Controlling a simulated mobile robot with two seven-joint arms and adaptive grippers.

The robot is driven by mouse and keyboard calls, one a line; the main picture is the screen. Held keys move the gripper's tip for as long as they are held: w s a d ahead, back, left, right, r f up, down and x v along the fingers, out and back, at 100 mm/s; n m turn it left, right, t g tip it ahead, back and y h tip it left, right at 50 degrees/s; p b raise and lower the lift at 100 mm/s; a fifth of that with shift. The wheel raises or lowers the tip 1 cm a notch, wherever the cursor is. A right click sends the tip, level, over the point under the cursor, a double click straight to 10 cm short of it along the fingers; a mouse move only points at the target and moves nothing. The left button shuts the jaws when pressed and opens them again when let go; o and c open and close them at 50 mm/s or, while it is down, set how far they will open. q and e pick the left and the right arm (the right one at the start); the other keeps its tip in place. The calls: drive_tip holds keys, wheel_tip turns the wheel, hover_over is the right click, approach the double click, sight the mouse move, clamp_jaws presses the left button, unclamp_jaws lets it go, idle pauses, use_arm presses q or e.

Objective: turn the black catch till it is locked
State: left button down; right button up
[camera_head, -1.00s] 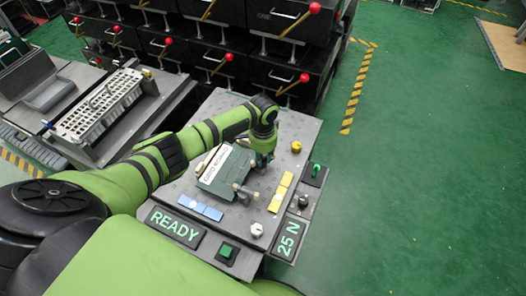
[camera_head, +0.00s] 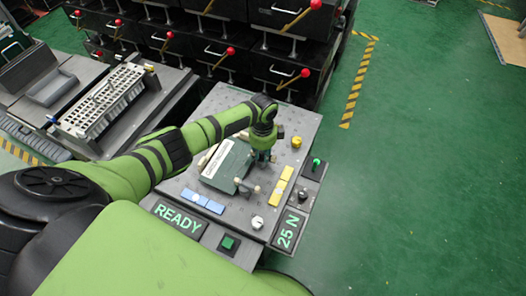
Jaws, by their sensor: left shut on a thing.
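A green box-shaped fixture (camera_head: 227,167) with a pale label strip stands on the grey perforated work plate. My left arm reaches in from the left, and my left gripper (camera_head: 262,156) points down at the right end of this fixture. The gripper is shut on a small dark part there, which seems to be the black catch. The hand mostly hides the catch, so its angle cannot be made out. A small grey lever with pale knobs (camera_head: 247,187) stands just in front of the fixture, apart from the fingers. My right gripper is not in view.
Blue blocks (camera_head: 202,201), yellow blocks (camera_head: 282,186), a yellow knob (camera_head: 296,142) and a white knob (camera_head: 257,223) surround the fixture. A READY sign (camera_head: 178,217) and a 25 N sign (camera_head: 289,231) edge the plate. Black drawers with red-knobbed levers (camera_head: 282,72) stand behind. Green floor is clear to the right.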

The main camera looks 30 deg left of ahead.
sight(263, 155)
use_arm(q)
drive_tip(key=shift+d+m, duration=0.1)
drive_tip(key=shift+m, duration=0.3)
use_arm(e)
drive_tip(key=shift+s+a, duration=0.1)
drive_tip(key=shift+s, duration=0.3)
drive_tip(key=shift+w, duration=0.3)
use_arm(q)
drive_tip(key=c, duration=1.1)
unclamp_jaws()
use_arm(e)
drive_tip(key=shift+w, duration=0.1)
use_arm(q)
wheel_tip(263, 155, up, 12)
